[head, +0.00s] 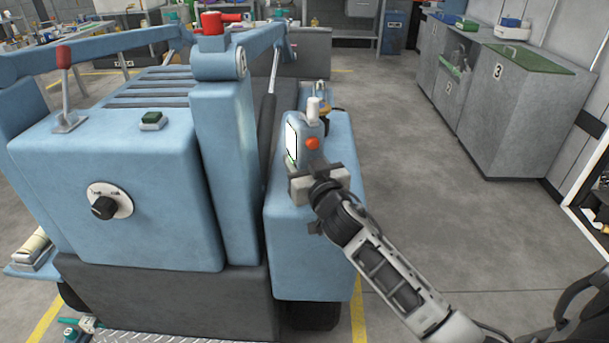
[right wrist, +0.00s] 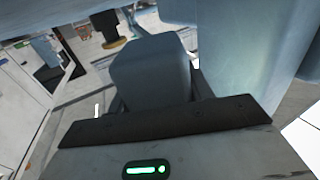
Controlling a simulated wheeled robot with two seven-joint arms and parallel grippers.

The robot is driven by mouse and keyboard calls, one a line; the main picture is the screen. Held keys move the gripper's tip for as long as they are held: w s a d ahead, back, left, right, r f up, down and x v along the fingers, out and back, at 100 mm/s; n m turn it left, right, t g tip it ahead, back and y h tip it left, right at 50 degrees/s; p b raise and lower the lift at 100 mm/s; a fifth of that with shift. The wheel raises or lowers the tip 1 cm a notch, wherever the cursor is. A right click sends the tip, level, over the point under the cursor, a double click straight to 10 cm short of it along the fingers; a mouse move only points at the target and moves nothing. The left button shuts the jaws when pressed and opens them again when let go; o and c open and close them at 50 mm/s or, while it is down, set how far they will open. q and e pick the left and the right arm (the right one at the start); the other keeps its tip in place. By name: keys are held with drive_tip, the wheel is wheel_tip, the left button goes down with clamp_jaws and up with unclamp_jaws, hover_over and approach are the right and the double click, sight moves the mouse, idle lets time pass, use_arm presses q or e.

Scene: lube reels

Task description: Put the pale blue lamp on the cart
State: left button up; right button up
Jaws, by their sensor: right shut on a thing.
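The pale blue lamp (head: 308,148) has a white lit face, an orange-red knob and a white top piece. It stands about upright over the top of the blue side box (head: 312,240). My right gripper (head: 316,180) is shut on its lower part. In the right wrist view the lamp's pale blue body (right wrist: 152,72) sits between the two fingers (right wrist: 155,98). Whether its base touches the box is hidden by the gripper. The large blue wheeled machine (head: 120,200), seemingly the cart, carries the side box. My left gripper is out of view.
The machine has a black dial (head: 104,207), a green button (head: 152,119) and a red-tipped lever (head: 64,56). An upright blue post (head: 222,150) stands left of the lamp. Grey cabinets (head: 510,110) line the right. The floor between is clear.

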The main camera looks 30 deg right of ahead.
drive_tip(key=shift+w+f+b, duration=0.1)
drive_tip(key=shift+f+b, duration=0.3)
drive_tip(key=shift+f, duration=1.3)
drive_tip(key=o, duration=1.2)
drive_tip(key=shift+f, duration=0.1)
drive_tip(key=shift+o, duration=0.2)
